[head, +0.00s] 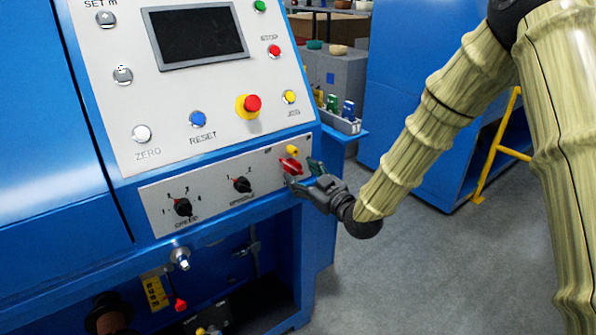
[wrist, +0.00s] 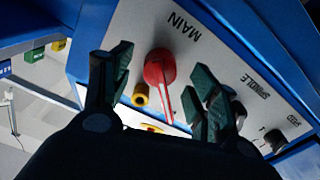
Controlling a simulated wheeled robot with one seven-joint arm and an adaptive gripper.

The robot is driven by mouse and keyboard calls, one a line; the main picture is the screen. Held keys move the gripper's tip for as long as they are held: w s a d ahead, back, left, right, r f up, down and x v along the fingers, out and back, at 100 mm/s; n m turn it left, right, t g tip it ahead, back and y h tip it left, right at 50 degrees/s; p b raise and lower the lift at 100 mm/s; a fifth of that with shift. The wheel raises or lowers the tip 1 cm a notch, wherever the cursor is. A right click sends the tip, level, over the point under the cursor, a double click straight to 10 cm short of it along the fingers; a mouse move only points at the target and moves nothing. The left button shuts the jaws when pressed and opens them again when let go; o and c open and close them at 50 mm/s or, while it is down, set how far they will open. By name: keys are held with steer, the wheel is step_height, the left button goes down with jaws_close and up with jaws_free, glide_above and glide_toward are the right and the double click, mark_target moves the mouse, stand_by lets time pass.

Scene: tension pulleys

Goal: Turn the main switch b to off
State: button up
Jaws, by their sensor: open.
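The main switch is a red rotary handle (head: 291,166) at the right end of the lower grey panel (head: 222,190). In the wrist view the red handle (wrist: 160,72) sits below the word MAIN, its narrow lever pointing down in the picture. My gripper (head: 312,174) is right in front of the switch, its fingers toward the panel. In the wrist view the open fingers of my gripper (wrist: 160,90) stand on either side of the red handle, with gaps visible. I cannot tell whether a finger touches it. The lever's lower end is partly hidden by my gripper. Its on and off marks are not readable.
A yellow knob (head: 292,150) sits just above the switch. Black spindle (head: 242,185) and speed (head: 183,207) knobs are to its left. A red-and-yellow stop button (head: 248,106) stands out above. Grey floor (head: 400,270) is open at the right.

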steer(key=v, duration=0.8)
steer(key=shift+s+d, duration=0.2)
steer(key=shift+s, duration=0.1)
steer(key=s+d+f+m+g+h+p, duration=0.1)
steer(key=s+d+f+m+g+h, duration=0.15)
steer(key=s+f, duration=0.45)
steer(key=s+d+f+m+g+h+p, duration=0.1)
steer(key=s+d+f+m+g+h, duration=0.15)
steer(key=f, duration=0.85)
steer(key=s+d+f+m+g+h+p, duration=0.1)
steer(key=s+d+f+g+h, duration=0.15)
steer(key=s+f, duration=0.4)
steer(key=s+d+f+m+g+h+p, duration=0.1)
steer(key=s+d+f+g, duration=0.1)
steer(key=s, duration=0.6)
steer(key=s+d+f+m+g+h+p, duration=0.1)
steer(key=s+d+f, duration=0.3)
steer(key=s, duration=0.5)
steer(key=s+d+f+m+g+h+p, duration=0.1)
steer(key=s+d+f+m+g, duration=0.2)
steer(key=s+f, duration=0.4)
steer(key=s+g, duration=0.1)
steer(key=s, duration=0.1)
steer(key=shift+s, duration=0.25)
